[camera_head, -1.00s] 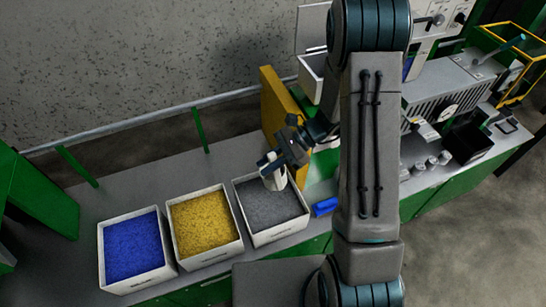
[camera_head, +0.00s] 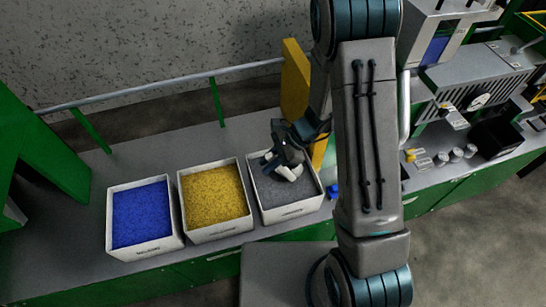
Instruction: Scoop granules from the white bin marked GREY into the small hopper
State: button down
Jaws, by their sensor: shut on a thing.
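The white bin of grey granules (camera_head: 290,211) stands at the right end of a row of three bins, just left of my arm. My gripper (camera_head: 283,162) is over the back part of this bin. It is shut on a white scoop (camera_head: 290,173), which is tilted and low at the granules (camera_head: 300,191). I cannot tell how deep the scoop sits or whether it holds granules. The label on the bin's front is too small to read. The small hopper cannot be made out for certain; my arm covers part of the bench.
A bin of yellow granules (camera_head: 214,194) and a bin of blue granules (camera_head: 141,214) stand to the left. A yellow panel (camera_head: 295,85) rises behind the grey bin. A machine (camera_head: 478,85) and small cups (camera_head: 456,155) are right of my arm. A rail (camera_head: 160,86) runs behind the bench.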

aim_at(274, 155)
jog(key=b+x, duration=0.6)
jog(key=x, duration=0.1)
jog(key=shift+f+b, duration=0.3)
jog(key=shift+f, duration=0.35)
jog(key=shift+w+d+r, duration=0.1)
jog(key=shift+d, duration=0.1)
dwell(0.8)
jog(key=shift+w+d+r+g+y+p, duration=0.2)
jog(key=shift+d+r+y+p, duration=0.35)
jog(key=shift+d+r+p, duration=0.95)
jog(key=shift+w+d+r+g+y+p, duration=0.1)
jog(key=shift+w+d+r+y+p, duration=0.45)
jog(key=shift+r, duration=1.75)
jog(key=shift+w+d+r+g+y+p, duration=0.1)
jog(key=shift+d+r+y+p, duration=0.6)
jog(key=shift+r+p, duration=1.05)
notch_tip(274, 155, up, 9)
jog(key=d+y+p, duration=0.1)
jog(key=d+p, duration=0.1)
jog(key=p, duration=0.2)
jog(key=shift+w+d+f+g, duration=0.25)
jog(key=shift+w+d+g, duration=0.05)
jog(key=shift+d, duration=0.1)
